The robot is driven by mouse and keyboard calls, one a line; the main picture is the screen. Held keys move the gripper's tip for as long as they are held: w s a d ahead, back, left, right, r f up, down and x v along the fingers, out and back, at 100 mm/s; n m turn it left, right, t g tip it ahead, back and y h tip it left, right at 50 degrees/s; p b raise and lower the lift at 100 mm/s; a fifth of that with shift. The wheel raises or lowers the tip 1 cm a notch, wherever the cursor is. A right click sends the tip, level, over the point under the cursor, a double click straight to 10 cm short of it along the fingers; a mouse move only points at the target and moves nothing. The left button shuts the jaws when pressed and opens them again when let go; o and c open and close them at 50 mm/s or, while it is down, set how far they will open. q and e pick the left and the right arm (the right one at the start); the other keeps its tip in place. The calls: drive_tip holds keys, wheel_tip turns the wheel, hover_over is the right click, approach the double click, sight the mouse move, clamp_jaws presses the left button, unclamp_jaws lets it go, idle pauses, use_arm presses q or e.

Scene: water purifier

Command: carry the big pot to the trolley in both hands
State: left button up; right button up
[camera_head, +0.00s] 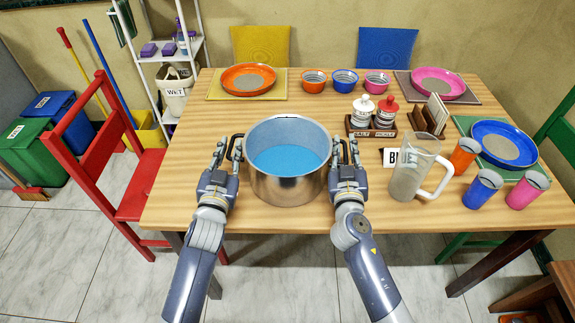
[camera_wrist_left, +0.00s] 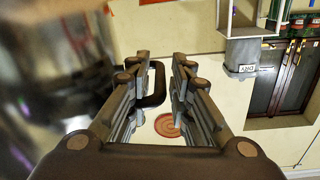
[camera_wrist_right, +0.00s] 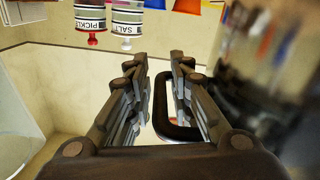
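The big pot (camera_head: 287,187) is a steel pot with blue liquid inside, upright on the wooden table (camera_head: 190,205). Its dark side handles point left and right. My left gripper (camera_head: 226,147) is at the left handle, with fingers apart; the handle (camera_wrist_left: 156,84) shows between them, nearer one finger, in the left wrist view. My right gripper (camera_head: 348,150) is at the right handle, also with fingers apart; that handle (camera_wrist_right: 163,105) shows between them in the right wrist view. Neither is closed on its handle. I cannot pick out a trolley in these views.
Right of the pot stand a clear jug (camera_head: 408,178) and orange, blue and pink cups (camera_head: 482,188). A shaker rack (camera_head: 372,127) is behind right. Plates and bowls (camera_head: 345,82) line the back. A red chair (camera_head: 110,175) stands left. The front edge is close to the pot.

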use_arm(q)
drive_tip(key=shift+w, duration=0.25)
use_arm(e)
drive_tip(key=shift+w, duration=0.25)
use_arm(q)
clamp_jaws()
use_arm(e)
clamp_jaws()
